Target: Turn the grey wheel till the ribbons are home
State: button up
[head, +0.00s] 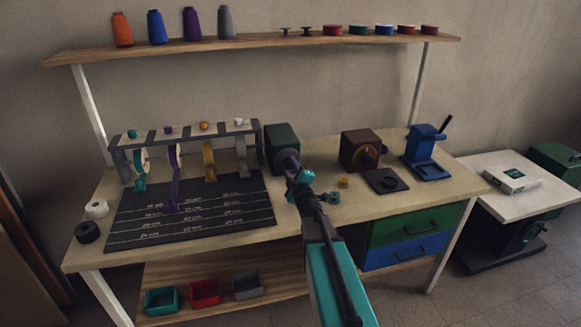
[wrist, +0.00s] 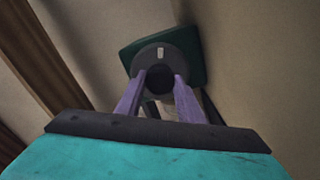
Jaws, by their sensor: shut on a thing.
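The grey wheel (head: 286,159) is on the front of a dark green box (head: 281,138) behind the mat. In the wrist view the wheel (wrist: 172,58) has a pale mark near its top and a dark centre. My gripper (head: 292,169) is at the wheel; its purple fingers (wrist: 160,82) are shut on its middle part. Ribbons hang from a rack on the left: teal (head: 140,186), purple (head: 174,190), gold (head: 210,163) and grey (head: 241,160). The purple one reaches furthest onto the dark marked mat (head: 240,216). The fingers' exact contact is hard to see.
Right of the green box stand a brown machine (head: 352,150) and a blue press (head: 425,160) with a raised lever. Small teal and yellow parts lie right of my arm. Black and white rolls (head: 96,208) sit at the left edge. Thread cones and spools line the shelf (head: 270,41).

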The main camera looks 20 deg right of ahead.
jog(key=shift+f, duration=0.15)
jog(key=o, duration=0.8)
jog(key=shift+o, duration=1.3)
jog(key=shift+s, duration=0.1)
jog(key=shift+s+a+b, duration=0.2)
jog(key=shift+s+a, duration=0.05)
jog(key=shift+s, duration=1.05)
jog(key=shift+s+a+b, duration=0.25)
jog(key=shift+s+a, duration=0.05)
jog(key=shift+s, duration=1.05)
jog(key=shift+s+a+b, duration=0.2)
jog(key=shift+s+a, duration=0.05)
jog(key=shift+s, duration=1.05)
jog(key=shift+s+a+r+p, duration=0.1)
jog(key=shift+s+r+p, duration=0.25)
jog(key=shift+p, duration=0.3)
jog(key=s+p, duration=0.2)
jog(key=p, duration=0.1)
jog(key=shift+a, duration=0.15)
jog(key=shift+s+f+p, duration=0.1)
jog(key=shift+s+p, duration=0.2)
jog(key=shift+p, duration=0.6)
